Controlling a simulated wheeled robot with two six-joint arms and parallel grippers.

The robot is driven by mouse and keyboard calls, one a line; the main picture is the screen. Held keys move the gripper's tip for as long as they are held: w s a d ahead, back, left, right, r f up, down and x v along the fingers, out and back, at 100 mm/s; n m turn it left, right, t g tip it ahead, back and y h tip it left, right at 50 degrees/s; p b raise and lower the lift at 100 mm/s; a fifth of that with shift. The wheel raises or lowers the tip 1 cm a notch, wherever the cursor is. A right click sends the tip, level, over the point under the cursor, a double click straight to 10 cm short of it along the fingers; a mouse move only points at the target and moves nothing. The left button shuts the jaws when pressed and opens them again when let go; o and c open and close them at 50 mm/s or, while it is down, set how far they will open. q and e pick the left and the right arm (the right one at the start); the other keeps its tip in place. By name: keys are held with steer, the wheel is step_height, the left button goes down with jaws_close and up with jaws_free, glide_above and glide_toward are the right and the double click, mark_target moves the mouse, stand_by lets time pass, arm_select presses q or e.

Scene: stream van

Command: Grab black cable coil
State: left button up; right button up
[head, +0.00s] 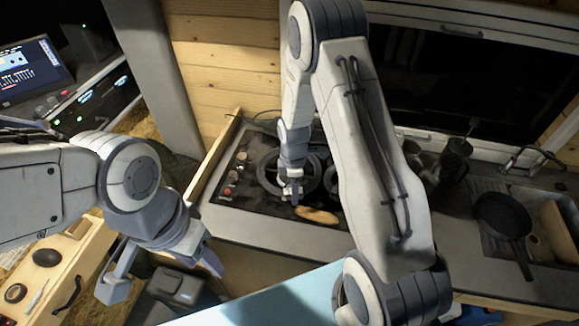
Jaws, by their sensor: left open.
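A small black ring (15,293), possibly the black cable coil, lies on the light wooden surface at the lower left; it is too small to be sure. My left gripper (160,283) is open and empty, with its fingers spread wide, to the right of that surface and well apart from the ring. My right gripper (291,192) points down over the black stove top (240,190); whether its jaws are open or shut is unclear.
A dark rounded object (47,257) lies near the ring. A tan elongated item (317,215) lies on the stove. A black pan (505,218) is by the sink at the right. A monitor (30,68) stands at the upper left. A dark box (180,288) is below my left gripper.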

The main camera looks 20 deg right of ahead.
steer(key=shift+f, duration=0.55)
jaws_close()
stand_by(1.0)
